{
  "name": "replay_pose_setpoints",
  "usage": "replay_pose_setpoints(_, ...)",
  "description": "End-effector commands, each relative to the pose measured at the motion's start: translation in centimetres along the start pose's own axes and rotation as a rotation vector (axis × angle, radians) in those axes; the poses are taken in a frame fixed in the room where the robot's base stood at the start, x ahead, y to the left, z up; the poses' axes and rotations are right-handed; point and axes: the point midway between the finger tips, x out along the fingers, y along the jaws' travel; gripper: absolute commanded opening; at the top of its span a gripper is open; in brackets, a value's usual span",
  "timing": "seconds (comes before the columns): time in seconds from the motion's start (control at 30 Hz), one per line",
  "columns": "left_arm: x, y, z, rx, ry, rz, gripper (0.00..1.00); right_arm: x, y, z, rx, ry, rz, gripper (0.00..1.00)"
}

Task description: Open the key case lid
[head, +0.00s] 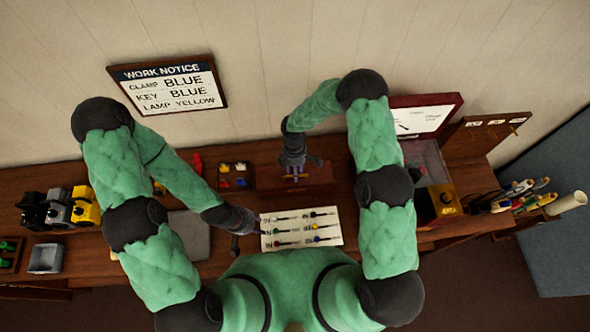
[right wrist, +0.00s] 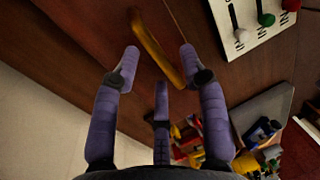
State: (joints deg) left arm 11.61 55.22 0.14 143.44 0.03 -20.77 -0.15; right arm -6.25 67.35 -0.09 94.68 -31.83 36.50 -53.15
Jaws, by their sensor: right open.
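A brown wooden box (head: 318,180) stands at the back middle of the bench, and I take it for the key case. Its top looks flat and shut. A yellow bar handle (right wrist: 152,45) shows on the wood in the right wrist view. My right gripper (head: 297,172) is over the box in the head view. In the right wrist view my right gripper (right wrist: 158,62) is open, with the bar between and beyond its fingertips; I cannot tell if they touch. My left gripper (head: 240,222) is low over the bench, left of the white lever panel; its fingers are unclear.
The white lever panel (head: 290,220) has several coloured knobs. A red-framed case lid (head: 430,115) stands open at right, beside a board (head: 485,130) with hooks. A yellow box (head: 445,197) and tools (head: 525,193) are at right. Yellow and grey blocks (head: 58,208) are at left.

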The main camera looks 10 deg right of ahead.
Motion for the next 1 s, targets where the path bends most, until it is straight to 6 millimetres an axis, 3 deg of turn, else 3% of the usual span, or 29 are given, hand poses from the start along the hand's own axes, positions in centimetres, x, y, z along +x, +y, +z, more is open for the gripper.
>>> replay_pose_setpoints(0.3,0.0,0.0,0.0,0.0,0.0,0.0,0.4,0.2,0.1,0.0,0.0,0.0,0.001,0.41)
replay_pose_setpoints(0.43,0.0,0.0,0.0,0.0,0.0,0.0,0.4,0.2,0.1,0.0,0.0,0.0,0.001,0.04)
replay_pose_setpoints(0.47,0.0,0.0,0.0,0.0,0.0,0.0,0.4,0.2,0.1,0.0,0.0,0.0,0.001,0.0)
replay_pose_setpoints(1.0,1.2,-0.4,-0.1,0.0,0.0,0.0,0.4,-0.2,1.0,0.0,0.002,0.001,-0.064,0.0)
